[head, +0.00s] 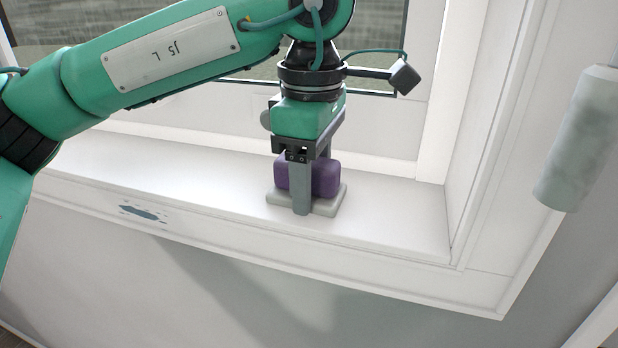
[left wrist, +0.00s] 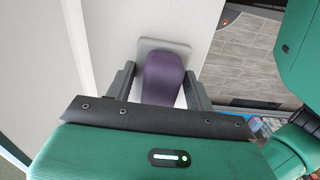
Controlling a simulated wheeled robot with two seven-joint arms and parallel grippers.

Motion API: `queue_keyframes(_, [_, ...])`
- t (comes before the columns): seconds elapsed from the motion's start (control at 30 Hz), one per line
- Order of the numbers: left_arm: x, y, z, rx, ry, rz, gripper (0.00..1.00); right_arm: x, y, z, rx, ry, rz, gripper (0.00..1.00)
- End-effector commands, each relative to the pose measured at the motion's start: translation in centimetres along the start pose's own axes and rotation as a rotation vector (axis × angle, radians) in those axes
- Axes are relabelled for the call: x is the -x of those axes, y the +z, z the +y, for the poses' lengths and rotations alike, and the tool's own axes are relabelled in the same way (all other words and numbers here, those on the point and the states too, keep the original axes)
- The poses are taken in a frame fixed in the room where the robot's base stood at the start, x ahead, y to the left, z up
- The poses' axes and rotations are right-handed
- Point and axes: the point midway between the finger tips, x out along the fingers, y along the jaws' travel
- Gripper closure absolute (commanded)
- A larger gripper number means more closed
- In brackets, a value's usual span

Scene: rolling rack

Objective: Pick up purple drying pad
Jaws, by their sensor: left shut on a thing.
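The purple drying pad (head: 325,178) is a rounded purple block on a pale grey flat base (head: 325,207) on the white window sill. My left gripper (head: 312,205) reaches down over it from above, with one finger in front of the pad and the other behind it. It is shut on the pad. In the left wrist view the pad (left wrist: 164,78) sits between the two dark fingers (left wrist: 160,90), with the grey base (left wrist: 185,52) beyond it. Part of the pad is hidden by the front finger. My right gripper is not in view.
The white sill (head: 390,215) runs along the window, with bare room left and right of the pad. A blue-grey mark (head: 143,212) is on the sill's front edge. The window frame (head: 468,120) rises at the right. A pale grey cylinder (head: 577,140) hangs at far right.

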Motion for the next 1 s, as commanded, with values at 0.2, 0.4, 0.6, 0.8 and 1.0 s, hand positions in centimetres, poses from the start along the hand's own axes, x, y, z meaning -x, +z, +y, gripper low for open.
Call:
queue_keyframes(0.2, [2.0, 0.1, 0.0, 0.001, 0.003, -0.001, 0.70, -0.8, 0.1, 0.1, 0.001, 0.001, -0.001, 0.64])
queue_keyframes(0.4, [6.3, 0.1, 0.1, 0.000, 0.003, 0.000, 0.70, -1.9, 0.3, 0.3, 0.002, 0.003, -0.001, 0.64])
queue_keyframes(0.6, [9.2, 0.0, 0.0, 0.000, 0.001, 0.002, 0.70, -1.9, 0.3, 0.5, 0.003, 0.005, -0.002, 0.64])
queue_keyframes(0.8, [10.0, 0.0, 0.0, -0.001, 0.000, 0.001, 0.70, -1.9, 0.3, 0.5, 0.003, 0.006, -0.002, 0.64])
queue_keyframes(1.0, [10.0, 0.0, 0.0, -0.001, -0.001, 0.001, 0.70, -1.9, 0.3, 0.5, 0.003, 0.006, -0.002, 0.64])
